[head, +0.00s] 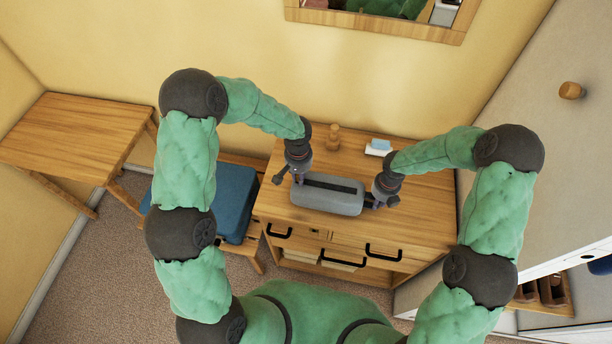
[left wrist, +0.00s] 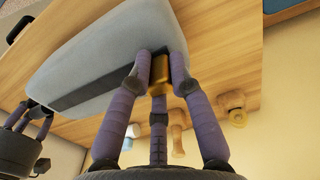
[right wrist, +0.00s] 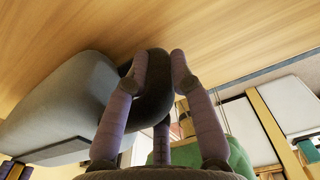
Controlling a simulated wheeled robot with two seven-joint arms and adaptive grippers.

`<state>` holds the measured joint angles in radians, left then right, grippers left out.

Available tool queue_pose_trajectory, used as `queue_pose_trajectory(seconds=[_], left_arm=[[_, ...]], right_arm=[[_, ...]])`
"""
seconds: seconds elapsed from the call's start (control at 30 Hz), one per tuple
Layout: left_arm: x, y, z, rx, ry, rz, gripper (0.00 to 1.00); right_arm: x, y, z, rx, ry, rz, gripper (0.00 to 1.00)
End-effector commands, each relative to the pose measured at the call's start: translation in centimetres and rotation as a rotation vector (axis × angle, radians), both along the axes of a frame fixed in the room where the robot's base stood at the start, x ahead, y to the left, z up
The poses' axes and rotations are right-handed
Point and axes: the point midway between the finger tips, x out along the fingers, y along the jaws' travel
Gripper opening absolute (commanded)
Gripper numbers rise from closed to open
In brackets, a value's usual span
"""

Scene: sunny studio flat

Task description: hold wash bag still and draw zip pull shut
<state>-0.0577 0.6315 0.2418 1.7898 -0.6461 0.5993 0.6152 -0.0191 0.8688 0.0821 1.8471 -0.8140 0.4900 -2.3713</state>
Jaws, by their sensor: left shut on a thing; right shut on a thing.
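The grey wash bag (head: 327,202) lies on the wooden dresser top, a long dark strip along its upper face. My left gripper (head: 296,178) is at the bag's left end. In the left wrist view its fingers (left wrist: 160,70) are shut on a brass-coloured zip pull (left wrist: 160,80) at one end of the dark strip (left wrist: 95,92). My right gripper (head: 372,202) is at the bag's right end. In the right wrist view its fingers (right wrist: 156,75) are shut on a dark tab (right wrist: 153,100) of the bag (right wrist: 70,105). The fingers partly hide both pull and tab.
A small wooden object (head: 333,138) and a white and blue item (head: 378,147) stand behind the bag on the dresser (head: 412,205). A blue cushioned stool (head: 236,200) is to the left. A mirror (head: 375,22) hangs on the wall behind.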

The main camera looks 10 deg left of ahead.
Motion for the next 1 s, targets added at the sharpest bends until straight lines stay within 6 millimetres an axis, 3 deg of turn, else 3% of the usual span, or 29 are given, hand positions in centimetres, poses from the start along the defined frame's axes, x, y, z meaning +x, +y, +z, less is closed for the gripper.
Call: queue_pose_trajectory(seconds=[0.23,0.27,0.37,0.77,1.0], left_arm=[[0.1,0.3,0.1,0.003,0.000,0.002,0.00],[0.1,0.3,0.1,0.003,0.000,0.002,0.24],[0.1,0.3,0.1,0.003,0.000,0.002,0.49],[0.1,0.1,0.5,0.002,-0.001,0.002,0.49],[0.2,0.1,4.1,0.002,-0.006,0.002,0.49]], right_arm=[[0.1,-0.2,0.1,-0.003,0.000,-0.004,0.00],[0.1,-0.3,0.1,-0.003,0.000,-0.004,0.00],[0.1,-0.2,0.1,-0.002,-0.001,-0.004,0.00],[0.1,-0.1,0.1,0.000,-0.002,-0.002,0.00],[0.1,-0.1,0.1,0.000,-0.002,-0.002,0.00]])
